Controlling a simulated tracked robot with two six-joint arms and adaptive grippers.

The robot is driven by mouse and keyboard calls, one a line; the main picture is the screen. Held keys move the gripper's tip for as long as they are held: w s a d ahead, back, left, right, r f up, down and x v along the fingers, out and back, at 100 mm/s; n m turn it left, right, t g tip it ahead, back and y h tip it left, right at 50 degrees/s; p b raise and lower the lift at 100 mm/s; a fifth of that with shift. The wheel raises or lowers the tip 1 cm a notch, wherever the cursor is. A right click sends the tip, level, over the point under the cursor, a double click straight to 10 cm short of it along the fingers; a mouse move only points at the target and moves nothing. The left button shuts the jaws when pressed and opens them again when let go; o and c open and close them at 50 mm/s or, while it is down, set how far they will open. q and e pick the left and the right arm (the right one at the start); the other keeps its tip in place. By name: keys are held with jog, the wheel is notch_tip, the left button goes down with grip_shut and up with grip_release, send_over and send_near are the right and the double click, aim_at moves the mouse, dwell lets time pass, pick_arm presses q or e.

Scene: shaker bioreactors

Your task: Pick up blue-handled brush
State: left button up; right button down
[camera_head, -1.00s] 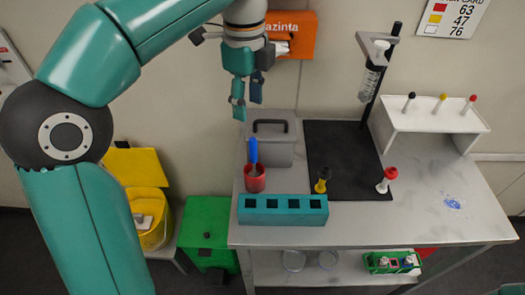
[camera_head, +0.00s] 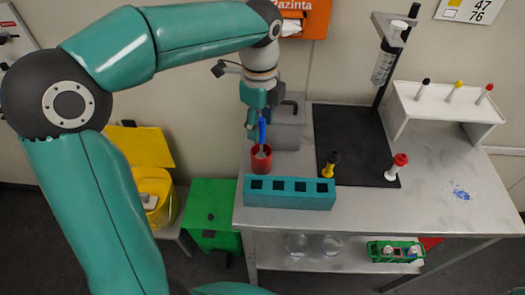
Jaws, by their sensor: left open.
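The blue-handled brush (camera_head: 262,132) stands upright in a red cup (camera_head: 261,159) on the left part of the table, its handle pointing up. My left gripper (camera_head: 256,126) is open and pointing down at the handle, its fingers level with the handle in the picture. I cannot tell whether the fingers touch the handle or lie around it. My right gripper is not in view.
A teal rack (camera_head: 289,203) with square holes lies in front of the cup. A grey lidded box (camera_head: 288,137) stands behind it. A black mat (camera_head: 350,145), a yellow-and-black piece (camera_head: 329,165) and a red-and-white piece (camera_head: 397,167) are to the right.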

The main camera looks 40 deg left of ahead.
aim_at(261, 135)
pick_arm(q)
jog(key=f, duration=0.4)
jog(key=shift+w+f, duration=0.15)
jog(key=shift+w, duration=0.05)
jog(key=shift+c, duration=0.4)
grip_shut()
